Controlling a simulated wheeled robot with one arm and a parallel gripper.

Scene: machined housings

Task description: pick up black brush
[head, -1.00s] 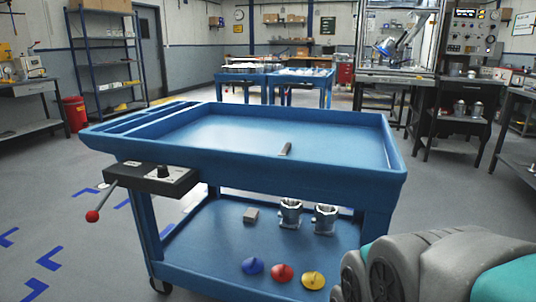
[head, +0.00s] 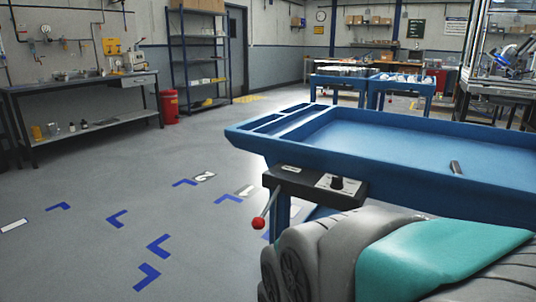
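A small dark, narrow object (head: 456,167) lies on the top tray of the blue cart (head: 350,170), toward the right of the head view. It may be the black brush, but it is too small to tell. Only part of it shows above the tray's front wall. My arm, grey with a teal panel, fills the lower right of the view in front of the cart. My gripper is not in view. The cart's lower shelf is mostly hidden behind my arm.
A control box with a red-knobbed lever (head: 258,223) juts from the cart's left end. The floor on the left is clear, with blue corner marks (head: 158,245). A workbench (head: 80,95) and a shelf rack (head: 198,60) stand along the back left.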

